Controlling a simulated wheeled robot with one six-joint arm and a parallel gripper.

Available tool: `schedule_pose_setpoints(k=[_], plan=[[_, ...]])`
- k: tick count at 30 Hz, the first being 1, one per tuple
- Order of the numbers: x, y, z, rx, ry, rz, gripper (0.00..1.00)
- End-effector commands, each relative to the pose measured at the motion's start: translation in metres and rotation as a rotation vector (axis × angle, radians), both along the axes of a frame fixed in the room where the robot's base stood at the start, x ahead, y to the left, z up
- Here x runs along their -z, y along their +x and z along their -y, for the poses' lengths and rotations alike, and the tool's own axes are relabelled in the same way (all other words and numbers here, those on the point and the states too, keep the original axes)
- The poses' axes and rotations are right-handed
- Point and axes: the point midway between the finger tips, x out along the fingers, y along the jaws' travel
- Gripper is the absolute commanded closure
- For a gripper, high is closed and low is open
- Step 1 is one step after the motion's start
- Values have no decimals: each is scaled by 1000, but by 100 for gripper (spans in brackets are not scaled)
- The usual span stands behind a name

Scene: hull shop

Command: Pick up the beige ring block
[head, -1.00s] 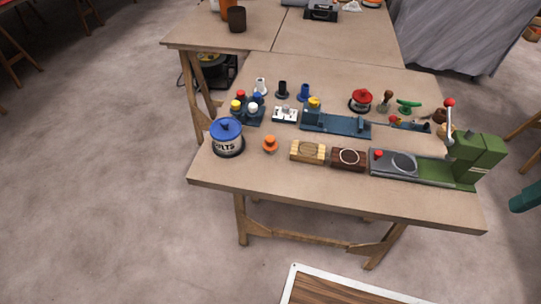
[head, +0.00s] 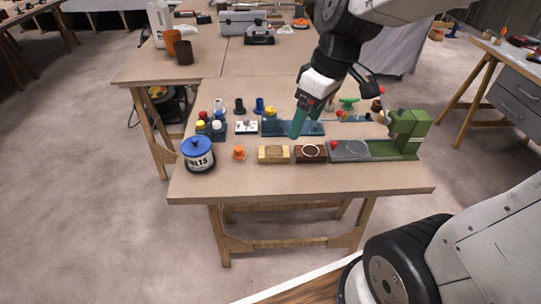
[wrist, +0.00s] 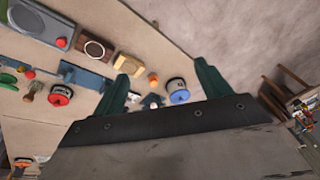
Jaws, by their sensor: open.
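The beige ring block (head: 274,155) lies on the near part of the workbench (head: 300,183), between an orange knob piece (head: 239,153) and a dark brown ring block (head: 311,153). It also shows in the wrist view (wrist: 129,61), just beyond the left finger, which hides part of it. My gripper (head: 298,124) has teal fingers and hangs above the bench, behind and a little right of the beige block. In the wrist view its two fingers (wrist: 164,82) stand wide apart with nothing held between them.
A blue-lidded bolts tin (head: 198,155) stands at the bench's left. A green press (head: 408,132) with a grey plate stands at the right. A blue fixture (head: 293,128) and several small pieces fill the row behind. The bench's front strip is clear.

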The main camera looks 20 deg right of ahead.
Motion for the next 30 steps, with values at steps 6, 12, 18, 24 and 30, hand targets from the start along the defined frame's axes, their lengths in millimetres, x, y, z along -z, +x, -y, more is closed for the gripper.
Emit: schedule_pose_setpoints(k=[6,12,18,24,30], plan=[[64,81,4,-295,71,88,24],[125,131,15,-496,85,178,24],[159,151,23,-594,76,223,24],[180,156,18,-614,74,232,24],[202,159,10,-613,74,229,24]])
